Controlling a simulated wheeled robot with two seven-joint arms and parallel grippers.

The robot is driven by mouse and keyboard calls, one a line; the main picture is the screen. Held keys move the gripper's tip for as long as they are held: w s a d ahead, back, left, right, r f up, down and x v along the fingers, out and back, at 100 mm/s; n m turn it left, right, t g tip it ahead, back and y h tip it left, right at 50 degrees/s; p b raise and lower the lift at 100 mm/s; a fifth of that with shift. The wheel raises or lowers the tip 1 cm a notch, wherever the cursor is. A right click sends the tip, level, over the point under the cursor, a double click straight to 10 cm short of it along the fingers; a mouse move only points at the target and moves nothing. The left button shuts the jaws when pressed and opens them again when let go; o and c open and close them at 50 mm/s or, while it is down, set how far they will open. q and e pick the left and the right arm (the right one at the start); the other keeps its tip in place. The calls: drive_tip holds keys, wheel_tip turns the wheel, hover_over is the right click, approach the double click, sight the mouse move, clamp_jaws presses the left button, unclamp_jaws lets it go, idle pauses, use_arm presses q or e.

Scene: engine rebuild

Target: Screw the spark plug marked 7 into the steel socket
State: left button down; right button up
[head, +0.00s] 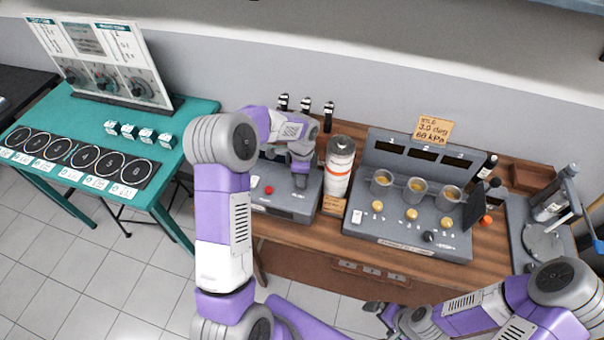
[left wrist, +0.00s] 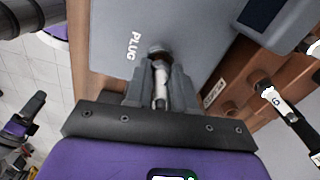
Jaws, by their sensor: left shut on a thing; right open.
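My left gripper (head: 300,172) points down over the grey box with a red button (head: 288,198). In the left wrist view the same gripper (left wrist: 160,88) is shut on a white and metal spark plug (left wrist: 160,85). No number can be read on the held plug. Its far end meets a dark round steel socket (left wrist: 158,50) on the grey face next to the word PLUG. I cannot tell how deep it sits. My right gripper (head: 376,308) is open and empty, low in front of the bench.
Several dark and white plugs (head: 305,104) stand behind the box; one marked 6 (left wrist: 278,98) shows in the left wrist view. An orange-banded white canister (head: 340,165) and a grey console with three cups (head: 415,192) stand to the right. A teal table (head: 185,125) is at left.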

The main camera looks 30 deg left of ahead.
use_arm(q)
drive_tip(key=c, duration=0.9)
unclamp_jaws()
drive_tip(key=shift+o, duration=0.2)
drive_tip(key=n+b, duration=0.1)
drive_tip(key=n, duration=0.2)
drive_tip(key=n+b, duration=0.1)
drive_tip(key=n, duration=0.4)
drive_tip(key=shift+n, duration=0.3)
drive_tip(key=n, duration=0.6)
drive_tip(key=shift+w, duration=0.1)
drive_tip(key=n, duration=0.4)
drive_tip(key=shift+a+n, duration=0.1)
drive_tip(key=shift+n, duration=0.3)
drive_tip(key=shift+c, duration=0.2)
